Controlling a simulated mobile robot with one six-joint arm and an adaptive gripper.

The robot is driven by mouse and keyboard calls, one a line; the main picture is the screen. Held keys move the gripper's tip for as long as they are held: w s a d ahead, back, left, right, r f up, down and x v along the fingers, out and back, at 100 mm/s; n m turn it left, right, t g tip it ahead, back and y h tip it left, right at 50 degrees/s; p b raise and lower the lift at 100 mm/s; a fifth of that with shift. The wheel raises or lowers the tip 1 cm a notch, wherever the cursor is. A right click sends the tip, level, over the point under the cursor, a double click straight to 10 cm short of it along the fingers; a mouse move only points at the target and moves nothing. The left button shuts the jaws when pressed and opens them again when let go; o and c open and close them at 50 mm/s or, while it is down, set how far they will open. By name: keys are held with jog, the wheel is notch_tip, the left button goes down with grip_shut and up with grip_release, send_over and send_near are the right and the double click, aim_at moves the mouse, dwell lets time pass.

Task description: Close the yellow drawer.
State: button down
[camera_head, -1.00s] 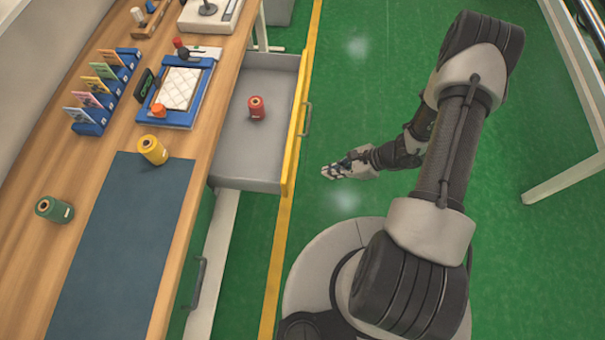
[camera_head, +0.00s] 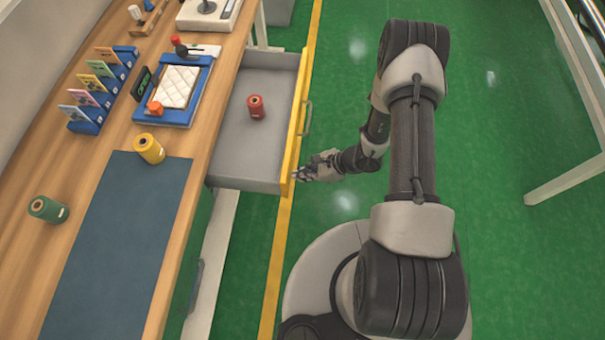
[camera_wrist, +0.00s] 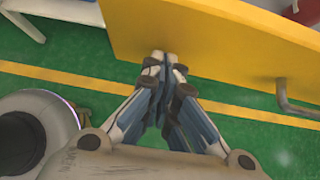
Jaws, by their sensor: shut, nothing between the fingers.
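The yellow drawer (camera_head: 294,140) stands pulled out from the workbench. Its front has a grey handle (camera_head: 306,118), and a red spool (camera_head: 256,107) stands on its grey floor. My gripper (camera_head: 297,174) is shut and empty at the drawer front's near end, on the outer side. In the wrist view my gripper's fingertips (camera_wrist: 164,56) are together at the lower edge of the yellow front (camera_wrist: 215,38). I cannot tell whether they touch it. The handle also shows at the right of the wrist view (camera_wrist: 283,98).
The wooden bench top (camera_head: 220,95) holds a yellow spool (camera_head: 149,148), a green spool (camera_head: 48,209), a dark blue mat (camera_head: 120,245), a card rack and a blue tray with a small white quilted mattress (camera_head: 174,86).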

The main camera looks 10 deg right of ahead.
jog(key=shift+a, duration=0.1)
jog(key=w+a+b, duration=0.2)
jog(key=a, duration=0.5)
jog(key=w+a+b, duration=0.2)
jog(key=a, duration=0.5)
jog(key=w+a+b, duration=0.2)
jog(key=w+a, duration=0.1)
jog(key=a, duration=0.5)
jog(key=shift+w+a, duration=0.3)
jog(key=shift+a, duration=0.4)
jog(key=shift+r, duration=0.1)
jog(key=shift+w+d, duration=0.1)
